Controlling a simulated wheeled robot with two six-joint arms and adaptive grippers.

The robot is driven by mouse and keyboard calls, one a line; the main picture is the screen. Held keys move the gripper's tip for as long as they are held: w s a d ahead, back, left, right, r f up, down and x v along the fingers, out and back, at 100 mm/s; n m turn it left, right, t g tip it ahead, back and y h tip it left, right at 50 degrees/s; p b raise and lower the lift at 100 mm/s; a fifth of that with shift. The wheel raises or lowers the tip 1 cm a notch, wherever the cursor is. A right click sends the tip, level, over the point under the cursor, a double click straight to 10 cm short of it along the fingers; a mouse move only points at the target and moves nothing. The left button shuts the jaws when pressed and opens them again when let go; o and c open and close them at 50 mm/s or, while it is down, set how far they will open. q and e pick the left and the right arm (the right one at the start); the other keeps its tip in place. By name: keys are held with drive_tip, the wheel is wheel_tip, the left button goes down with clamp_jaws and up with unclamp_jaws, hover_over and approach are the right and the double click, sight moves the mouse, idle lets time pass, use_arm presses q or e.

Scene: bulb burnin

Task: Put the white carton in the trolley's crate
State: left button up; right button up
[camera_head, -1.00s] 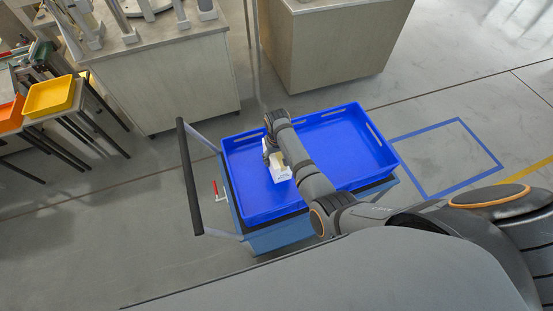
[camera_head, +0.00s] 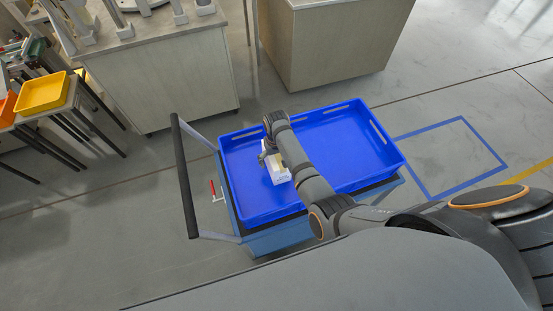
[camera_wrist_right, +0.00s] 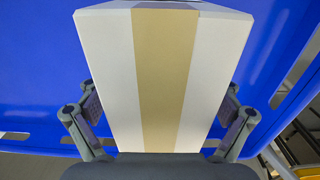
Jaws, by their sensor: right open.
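The white carton (camera_head: 281,177) with a tan stripe is inside the trolley's blue crate (camera_head: 350,150), in its left half. It fills the middle of the right wrist view (camera_wrist_right: 165,70). My right gripper (camera_head: 268,157) is at the carton. In the wrist view its open fingers (camera_wrist_right: 160,105) are on either side of the carton. My right forearm covers part of the carton and crate in the head view. Whether the carton's underside rests on the crate floor is hidden. My left gripper is not in view.
The crate sits on a trolley with a dark handle (camera_head: 184,178) at its left. The crate's right half is empty. Grey cabinets (camera_head: 185,80) stand behind, and a yellow tray (camera_head: 43,93) is at the far left. A blue square (camera_head: 448,158) marks bare floor at right.

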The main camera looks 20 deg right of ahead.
drive_tip(key=shift+r, duration=0.25)
wheel_tip(320, 180, up, 9)
drive_tip(key=p, duration=1)
drive_tip(key=shift+r, duration=1.3)
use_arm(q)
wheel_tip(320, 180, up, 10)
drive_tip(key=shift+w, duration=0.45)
